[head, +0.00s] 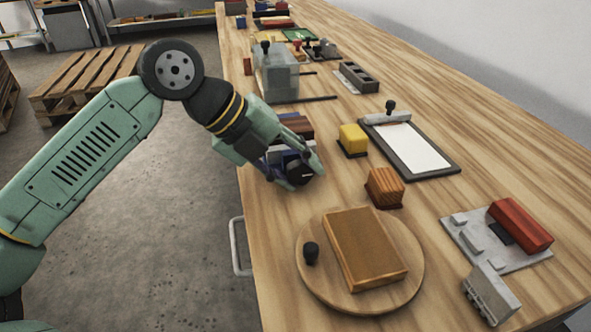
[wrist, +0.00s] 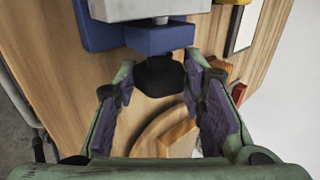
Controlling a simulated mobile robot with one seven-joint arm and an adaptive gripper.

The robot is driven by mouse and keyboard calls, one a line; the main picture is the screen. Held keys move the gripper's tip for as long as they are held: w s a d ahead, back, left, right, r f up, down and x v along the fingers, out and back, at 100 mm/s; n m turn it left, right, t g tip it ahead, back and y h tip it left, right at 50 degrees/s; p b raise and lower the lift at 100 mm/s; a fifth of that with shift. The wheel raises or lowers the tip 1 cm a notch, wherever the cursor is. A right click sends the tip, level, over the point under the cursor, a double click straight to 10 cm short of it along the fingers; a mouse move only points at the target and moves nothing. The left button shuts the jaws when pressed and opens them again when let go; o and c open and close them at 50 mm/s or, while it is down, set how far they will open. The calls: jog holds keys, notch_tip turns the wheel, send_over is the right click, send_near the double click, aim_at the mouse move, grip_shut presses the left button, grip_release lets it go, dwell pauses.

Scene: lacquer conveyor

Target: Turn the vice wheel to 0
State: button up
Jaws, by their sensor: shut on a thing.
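The vice is partly hidden by my gripper in the head view; its blue body (head: 279,157) stands at the left edge of the bench. In the wrist view the blue vice part (wrist: 160,38) lies just beyond my fingertips, with a grey block above it. The dark round vice wheel (head: 298,172) faces the front of the bench. It also shows in the wrist view (wrist: 160,76), between the fingertips. My gripper (head: 304,175) is shut on the wheel, with one finger at each side. I cannot read any number on the wheel.
A round wooden board (head: 325,289) with a wooden block (head: 365,245) and black knob stands in front. A striped wooden block (head: 385,187), yellow block (head: 353,138) and clipboard (head: 440,166) lie to the right. A clear box (head: 277,75) stands behind. Bare bench lies between them.

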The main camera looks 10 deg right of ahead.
jog(key=o, duration=1.2)
jog(key=v, duration=0.8)
